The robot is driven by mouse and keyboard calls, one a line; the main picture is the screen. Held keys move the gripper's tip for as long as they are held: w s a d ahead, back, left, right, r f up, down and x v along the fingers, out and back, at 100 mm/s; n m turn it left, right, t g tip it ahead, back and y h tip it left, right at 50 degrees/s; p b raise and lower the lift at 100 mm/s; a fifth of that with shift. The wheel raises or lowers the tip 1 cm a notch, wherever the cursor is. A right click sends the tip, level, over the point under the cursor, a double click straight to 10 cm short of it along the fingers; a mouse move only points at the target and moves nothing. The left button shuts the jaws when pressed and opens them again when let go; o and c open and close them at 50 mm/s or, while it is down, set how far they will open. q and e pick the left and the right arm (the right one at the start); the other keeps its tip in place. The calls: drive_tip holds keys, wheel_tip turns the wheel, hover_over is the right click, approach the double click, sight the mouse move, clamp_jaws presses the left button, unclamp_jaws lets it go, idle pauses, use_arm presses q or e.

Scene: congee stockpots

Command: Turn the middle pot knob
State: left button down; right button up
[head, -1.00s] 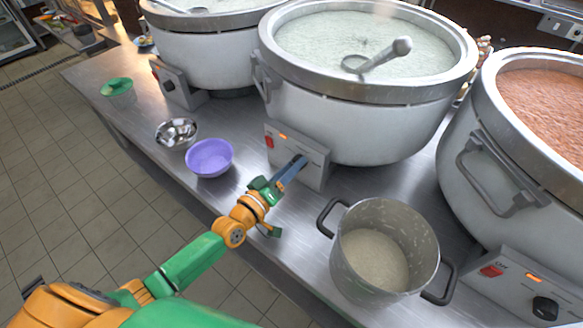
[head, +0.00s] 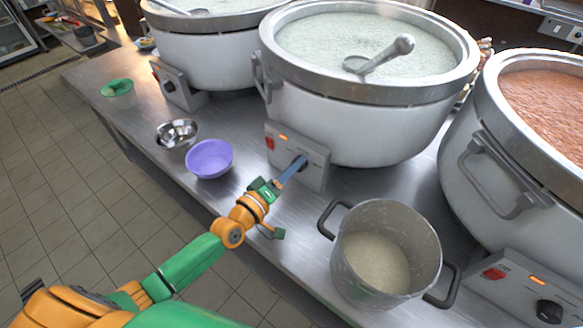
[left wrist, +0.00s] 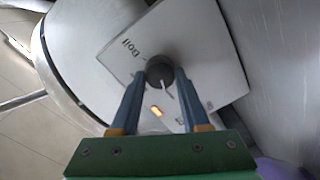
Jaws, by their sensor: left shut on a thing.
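The middle pot (head: 350,115) is a large grey stockpot of pale congee. Its control panel (head: 312,168) has a red switch (head: 270,143) and an orange light (head: 283,137). My left gripper (head: 297,166) reaches this panel in the head view. In the left wrist view its two fingers (left wrist: 160,80) are shut on the round dark knob (left wrist: 159,66), one on each side. A white pointer mark on the knob shows between the fingers, and the word "Boil" is printed on the panel (left wrist: 122,62). In the head view the fingers mostly cover the knob. My right gripper is not in view.
A small steel pot (head: 375,262) of congee stands close right of my left gripper. A purple bowl (head: 209,158), a steel bowl (head: 177,133) and a green bowl (head: 118,94) stand along the counter's left edge. Other stockpots (head: 215,55) (head: 490,170) stand on both sides.

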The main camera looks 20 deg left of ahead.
use_arm(q)
drive_tip(key=c, duration=0.6)
unclamp_jaws()
drive_tip(key=shift+o, duration=1.1)
drive_tip(key=shift+w+d, duration=0.1)
drive_tip(key=shift+w, duration=0.05)
drive_tip(key=v, duration=0.7)
